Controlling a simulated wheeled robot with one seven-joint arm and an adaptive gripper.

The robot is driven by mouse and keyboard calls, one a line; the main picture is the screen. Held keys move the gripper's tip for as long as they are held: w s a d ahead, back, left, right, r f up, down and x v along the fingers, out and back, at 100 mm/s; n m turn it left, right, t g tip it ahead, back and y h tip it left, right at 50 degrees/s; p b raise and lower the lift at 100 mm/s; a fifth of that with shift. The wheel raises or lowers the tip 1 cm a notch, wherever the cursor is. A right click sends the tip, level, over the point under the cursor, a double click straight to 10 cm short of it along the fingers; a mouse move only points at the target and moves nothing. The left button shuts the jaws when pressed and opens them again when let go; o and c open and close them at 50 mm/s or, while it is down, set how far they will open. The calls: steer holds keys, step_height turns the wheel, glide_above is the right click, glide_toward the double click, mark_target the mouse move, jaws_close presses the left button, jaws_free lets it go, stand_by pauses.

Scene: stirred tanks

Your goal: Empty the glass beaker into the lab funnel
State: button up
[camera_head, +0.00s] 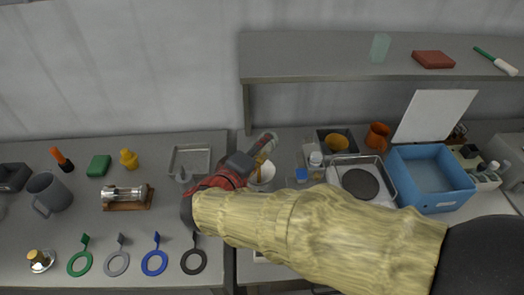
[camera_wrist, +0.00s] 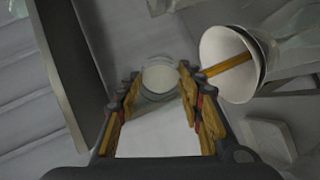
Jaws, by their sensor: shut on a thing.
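My gripper (camera_head: 262,146) is shut on a clear glass beaker (camera_head: 270,138), which is tilted in the camera_head view. In the wrist view the round beaker (camera_wrist: 160,78) sits between the fingertips of my gripper (camera_wrist: 157,88). A white cone, which looks like the lab funnel (camera_wrist: 228,50), stands just beside the beaker with its wide mouth showing. It also shows below the gripper in the camera_head view (camera_head: 264,175). A tan streak runs across the funnel's mouth; I cannot tell whether it is liquid or a rod. The beaker's contents are unclear.
A shallow metal tray (camera_head: 190,160) lies at left, and a grey mug (camera_head: 48,193) stands farther left. A shelf (camera_head: 310,62) hangs above the back right.

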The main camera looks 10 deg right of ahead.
steer(key=shift+s+a+f+t+h+b, duration=0.1)
steer(key=shift+f+t+h+b, duration=0.2)
steer(key=shift+b, duration=1)
steer(key=shift+s+t+h+b, duration=0.1)
steer(key=shift+t+b, duration=0.3)
steer(key=shift+b, duration=0.9)
steer(key=shift+s+a+r+t+h+b, duration=0.15)
steer(key=shift+t+h+b, duration=0.75)
steer(key=shift+b, duration=2.45)
steer(key=shift+s+t, duration=0.15)
steer(key=shift+t, duration=0.45)
steer(key=shift+s+a+r+t+h, duration=0.1)
steer(key=shift+s+a+t+h, duration=0.1)
steer(key=shift+t+h, duration=0.4)
steer(key=shift+d, duration=0.1)
